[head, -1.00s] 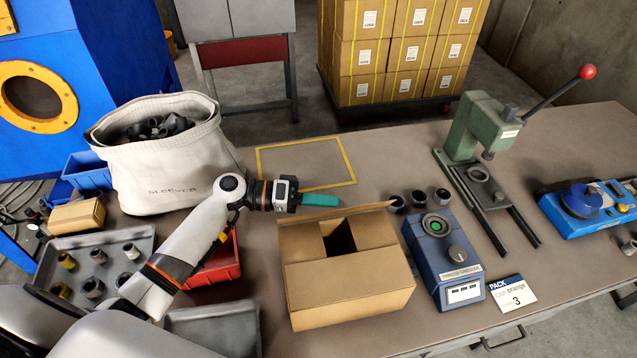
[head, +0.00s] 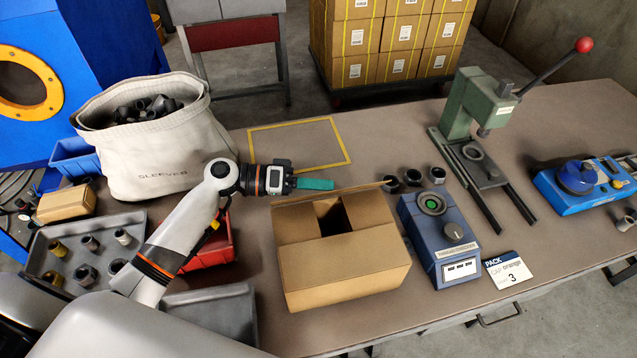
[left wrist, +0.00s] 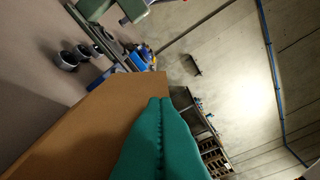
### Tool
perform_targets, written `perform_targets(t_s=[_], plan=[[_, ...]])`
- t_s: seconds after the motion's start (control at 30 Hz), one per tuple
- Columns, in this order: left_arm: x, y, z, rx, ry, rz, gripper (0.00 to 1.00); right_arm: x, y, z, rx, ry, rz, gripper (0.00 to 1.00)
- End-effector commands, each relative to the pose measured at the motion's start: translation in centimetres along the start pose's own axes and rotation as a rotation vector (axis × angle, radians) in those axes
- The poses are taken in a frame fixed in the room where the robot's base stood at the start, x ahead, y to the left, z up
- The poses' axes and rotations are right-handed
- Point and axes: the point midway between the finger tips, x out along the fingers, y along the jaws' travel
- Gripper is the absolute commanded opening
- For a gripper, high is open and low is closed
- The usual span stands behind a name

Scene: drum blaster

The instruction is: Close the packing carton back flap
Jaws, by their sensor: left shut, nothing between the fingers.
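The packing carton (head: 345,268) stands on the bench, brown, with a dark opening in its top. Its back flap (head: 358,189) stands up at the rear edge, seen nearly edge-on. The front of the top is covered; the side flaps look folded in. My left gripper (head: 331,184) has green fingers, shut and empty, at the top of the back flap on its far side. In the left wrist view the shut fingers (left wrist: 160,102) lie close over a brown panel (left wrist: 95,115), apparently the flap; I cannot tell if they touch. My right gripper is not in view.
A blue counter box (head: 440,240) stands close right of the carton, with several dark sleeves (head: 413,177) behind it. A green press (head: 475,130) is farther right. A red bin (head: 212,245) and a canvas sack (head: 160,150) are left.

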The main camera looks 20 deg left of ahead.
Motion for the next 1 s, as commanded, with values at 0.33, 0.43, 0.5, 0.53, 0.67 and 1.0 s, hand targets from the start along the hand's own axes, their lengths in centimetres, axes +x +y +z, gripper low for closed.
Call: perform_targets(t_s=[0.33, 0.43, 0.5, 0.53, 0.67, 1.0], plan=[[0.5, 0.4, -2.3, 0.209, 0.001, 0.051, 0.0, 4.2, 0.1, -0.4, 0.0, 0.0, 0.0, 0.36], [0.7, 0.5, -3.2, 0.301, 0.001, 0.074, 0.0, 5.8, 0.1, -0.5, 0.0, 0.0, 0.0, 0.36], [0.9, 0.6, -3.7, 0.368, 0.001, 0.09, 0.0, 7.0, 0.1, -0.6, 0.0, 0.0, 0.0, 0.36], [0.9, 0.7, -3.9, 0.396, 0.002, 0.098, 0.0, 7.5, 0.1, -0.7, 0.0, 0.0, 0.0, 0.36], [1.2, 0.9, -4.8, 0.516, 0.003, 0.127, 0.0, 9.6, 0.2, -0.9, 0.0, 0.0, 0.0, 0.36], [1.7, 1.6, -6.8, 0.785, 0.003, 0.195, 0.0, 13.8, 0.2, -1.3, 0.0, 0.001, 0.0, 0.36]])
